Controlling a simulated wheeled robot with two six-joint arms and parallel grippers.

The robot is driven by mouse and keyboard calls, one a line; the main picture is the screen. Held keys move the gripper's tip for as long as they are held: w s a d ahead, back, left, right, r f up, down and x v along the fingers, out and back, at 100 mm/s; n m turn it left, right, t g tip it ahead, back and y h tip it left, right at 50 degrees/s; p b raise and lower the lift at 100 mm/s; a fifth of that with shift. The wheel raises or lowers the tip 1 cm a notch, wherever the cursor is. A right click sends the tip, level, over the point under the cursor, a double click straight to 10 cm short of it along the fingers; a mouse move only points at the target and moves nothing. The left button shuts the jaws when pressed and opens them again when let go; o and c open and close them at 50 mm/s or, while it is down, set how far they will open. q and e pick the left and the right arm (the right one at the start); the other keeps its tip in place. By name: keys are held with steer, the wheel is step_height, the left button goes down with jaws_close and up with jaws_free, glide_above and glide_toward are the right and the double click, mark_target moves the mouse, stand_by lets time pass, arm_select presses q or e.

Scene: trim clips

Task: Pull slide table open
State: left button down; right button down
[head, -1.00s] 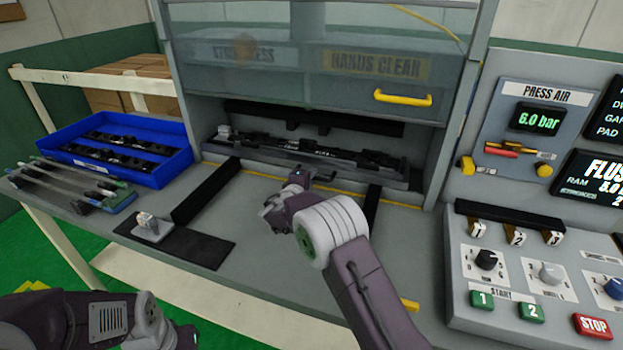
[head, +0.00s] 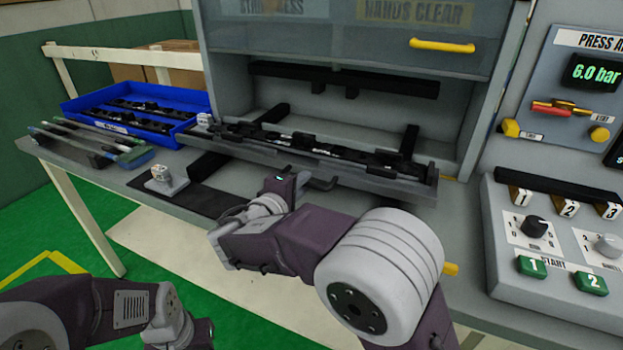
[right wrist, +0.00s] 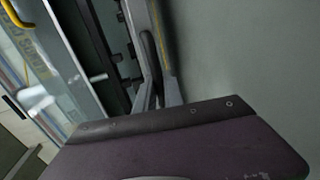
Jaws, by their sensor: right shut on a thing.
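The slide table (head: 380,186) is a long grey tray bearing a black trim part with clips (head: 320,148). It stands out of the press bay, its front edge over the worktop. Its dark handle (head: 324,184) is at the front middle. My right gripper (head: 297,182) is at this handle and shut on it; my forearm and wrist partly hide the grip. In the right wrist view the fingers (right wrist: 158,95) reach toward the table's edge, and the grip is hard to make out. My left arm shows at bottom left, with its fingers out of view.
A blue bin (head: 140,105) of dark parts and a rack of strips (head: 95,142) stand at left. A small pale block (head: 161,173) is on the black mat. The control panel (head: 560,235) is at right. The press guard with its yellow handle (head: 441,45) is raised above.

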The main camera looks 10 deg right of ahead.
steer(key=shift+f+v, duration=0.2)
steer(key=shift+v, duration=0.9)
steer(key=c, duration=1.5)
jaws_free()
steer(key=shift+o, duration=0.2)
steer(key=p+v, duration=0.1)
steer(key=v, duration=0.7)
steer(key=shift+r, duration=0.1)
steer(key=shift+s+a, duration=0.3)
steer(key=shift+s, duration=0.15)
